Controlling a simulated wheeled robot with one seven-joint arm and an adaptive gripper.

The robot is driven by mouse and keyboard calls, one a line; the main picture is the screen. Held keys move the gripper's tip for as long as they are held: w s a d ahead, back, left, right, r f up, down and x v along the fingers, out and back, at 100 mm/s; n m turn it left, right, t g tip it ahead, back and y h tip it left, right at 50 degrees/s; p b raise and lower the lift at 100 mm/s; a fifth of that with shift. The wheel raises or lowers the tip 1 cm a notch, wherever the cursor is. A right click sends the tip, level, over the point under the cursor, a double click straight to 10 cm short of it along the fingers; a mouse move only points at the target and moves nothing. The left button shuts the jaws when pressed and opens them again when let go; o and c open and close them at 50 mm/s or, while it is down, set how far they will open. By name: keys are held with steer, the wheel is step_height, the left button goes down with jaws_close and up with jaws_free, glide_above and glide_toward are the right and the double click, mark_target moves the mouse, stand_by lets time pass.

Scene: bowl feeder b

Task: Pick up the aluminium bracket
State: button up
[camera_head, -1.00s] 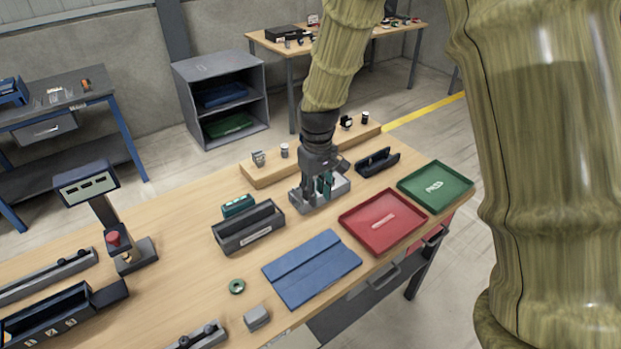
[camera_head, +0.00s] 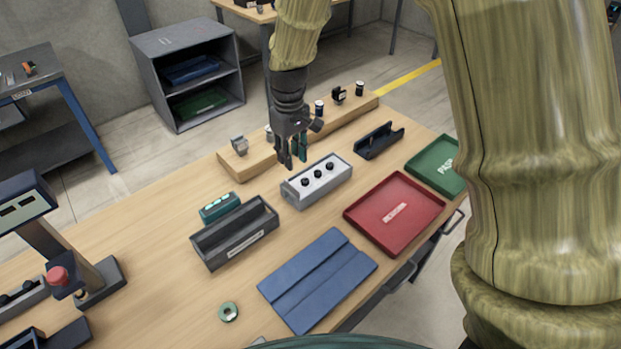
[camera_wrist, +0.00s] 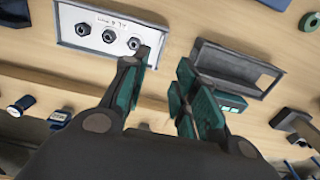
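A small light grey metallic piece (camera_head: 239,145) stands at the left end of the wooden riser in the head view. It may be the aluminium bracket, but it is too small to be sure. My gripper (camera_head: 292,162) points down, open and empty, near the front edge of the riser and behind the grey tray (camera_head: 289,193). It is to the right of the grey piece and apart from it. In the wrist view my two teal-padded fingers (camera_wrist: 163,68) are spread, with bare wood between them. That tray (camera_wrist: 98,14) carries three dark round parts and an AL label.
The riser (camera_head: 240,171) also holds several small parts. A dark open box (camera_head: 212,255), a teal item (camera_head: 220,206), a blue mat (camera_head: 318,280), a red tray (camera_head: 376,240), a green tray (camera_head: 428,168) and a black holder (camera_head: 378,141) share the table.

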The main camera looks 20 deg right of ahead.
steer(key=f, duration=0.4)
steer(key=w+f+p, duration=0.1)
steer(key=f, duration=0.1)
steer(key=shift+f, duration=0.7)
steer(key=shift+a+f+p, duration=0.1)
steer(key=shift+f+p, duration=1.35)
steer(key=shift+f, duration=0.95)
jaws_close()
